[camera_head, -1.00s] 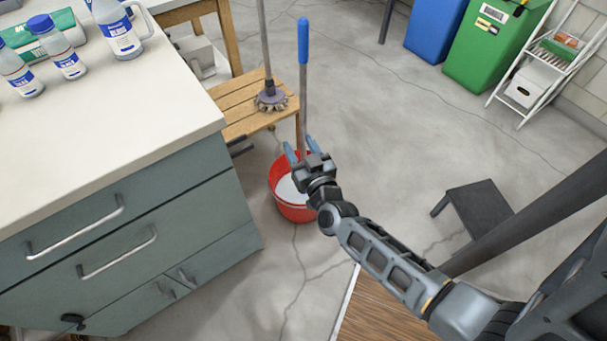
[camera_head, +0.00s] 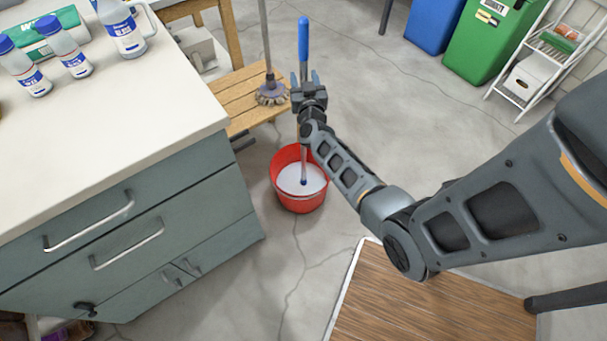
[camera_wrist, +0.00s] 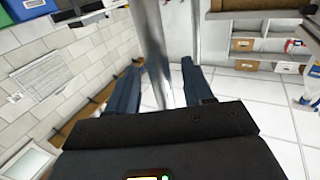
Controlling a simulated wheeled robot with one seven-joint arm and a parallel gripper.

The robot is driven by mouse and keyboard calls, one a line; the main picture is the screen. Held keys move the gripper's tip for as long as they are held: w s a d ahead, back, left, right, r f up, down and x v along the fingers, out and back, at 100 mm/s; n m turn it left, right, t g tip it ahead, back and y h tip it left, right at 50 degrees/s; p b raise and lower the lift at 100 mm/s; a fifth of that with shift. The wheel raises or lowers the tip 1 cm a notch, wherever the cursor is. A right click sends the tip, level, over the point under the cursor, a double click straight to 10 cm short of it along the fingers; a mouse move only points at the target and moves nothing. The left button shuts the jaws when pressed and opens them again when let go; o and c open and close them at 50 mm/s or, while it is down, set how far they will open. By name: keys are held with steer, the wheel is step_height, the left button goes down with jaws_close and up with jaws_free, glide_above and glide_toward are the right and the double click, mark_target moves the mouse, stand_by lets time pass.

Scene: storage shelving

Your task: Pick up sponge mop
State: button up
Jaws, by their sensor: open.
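A mop with a blue grip and a grey metal pole (camera_head: 303,40) stands nearly upright in the red bucket (camera_head: 283,203). I take it for the sponge mop; its lower end is in the pale contents, so its head does not show clearly. My gripper (camera_head: 305,78) is open high on the pole, just below the blue grip. In the wrist view the shiny pole (camera_wrist: 150,35) runs between the two spread fingers (camera_wrist: 162,63). I cannot tell whether either finger touches it.
The counter (camera_head: 120,125) with bottles stands at the left. A wood-topped surface (camera_head: 430,315) is in front. Blue and green bins (camera_head: 490,45) stand behind; open floor lies between.

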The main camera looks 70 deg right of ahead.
steer(key=shift+w+d, duration=0.35)
steer(key=shift+d, duration=0.2)
steer(key=shift+c, duration=0.4)
jaws_close()
